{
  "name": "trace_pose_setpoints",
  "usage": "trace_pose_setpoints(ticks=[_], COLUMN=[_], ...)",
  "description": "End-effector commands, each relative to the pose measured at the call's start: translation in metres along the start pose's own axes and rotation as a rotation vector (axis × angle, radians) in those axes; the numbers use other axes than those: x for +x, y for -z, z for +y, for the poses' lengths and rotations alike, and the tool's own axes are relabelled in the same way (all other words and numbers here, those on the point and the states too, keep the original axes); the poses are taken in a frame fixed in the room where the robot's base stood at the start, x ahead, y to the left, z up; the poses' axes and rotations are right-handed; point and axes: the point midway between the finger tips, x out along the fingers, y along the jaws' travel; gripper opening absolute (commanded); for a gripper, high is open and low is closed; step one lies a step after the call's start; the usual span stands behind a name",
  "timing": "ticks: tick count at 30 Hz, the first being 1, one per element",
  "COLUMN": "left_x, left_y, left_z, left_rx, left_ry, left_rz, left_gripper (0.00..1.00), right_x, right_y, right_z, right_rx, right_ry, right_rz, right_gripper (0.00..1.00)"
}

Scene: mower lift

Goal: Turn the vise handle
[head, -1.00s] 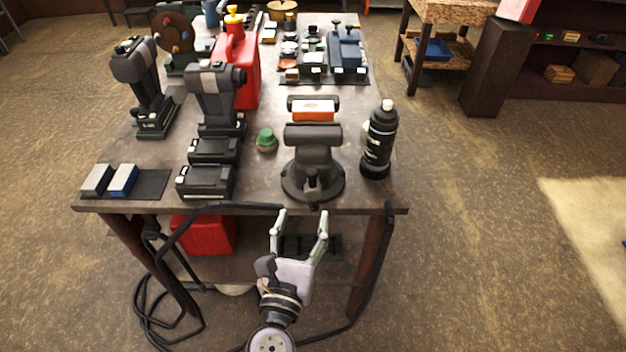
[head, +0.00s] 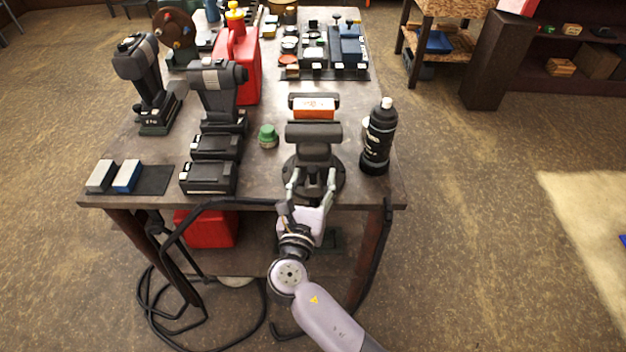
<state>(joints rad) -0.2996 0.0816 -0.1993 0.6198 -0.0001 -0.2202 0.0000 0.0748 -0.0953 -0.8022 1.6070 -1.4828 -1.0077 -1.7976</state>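The dark grey vise (head: 314,135) stands at the front edge of the workbench, with an orange and white block (head: 314,107) between its jaws. My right gripper (head: 312,178) is at the vise's near side, its two fingers apart, one on each side of the lower front where the handle sits. The handle is mostly hidden by the vise and gripper, and I cannot tell whether the fingers touch it. My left gripper is not in view.
A black bottle (head: 379,137) stands close right of the vise. A green-capped item (head: 267,136) and black battery packs (head: 209,177) are to its left. A black cable (head: 190,220) hangs along the bench's front edge. A red container (head: 206,228) is below.

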Motion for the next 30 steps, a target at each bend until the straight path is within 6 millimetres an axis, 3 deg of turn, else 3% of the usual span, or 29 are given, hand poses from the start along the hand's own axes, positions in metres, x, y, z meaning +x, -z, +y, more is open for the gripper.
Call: trace_pose_setpoints(ticks=[20,30], left_x=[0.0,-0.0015], left_y=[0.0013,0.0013], left_z=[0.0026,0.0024], left_rx=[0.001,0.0], left_ry=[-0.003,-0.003], left_rz=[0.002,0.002], left_gripper=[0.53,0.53], right_x=[-0.0006,-0.0003], right_y=[-0.0002,-0.001], right_z=[0.0006,-0.0001], right_rx=[0.001,0.047], right_ry=[-0.002,-0.002], right_rz=[0.0,0.009], right_gripper=[0.05,0.04])
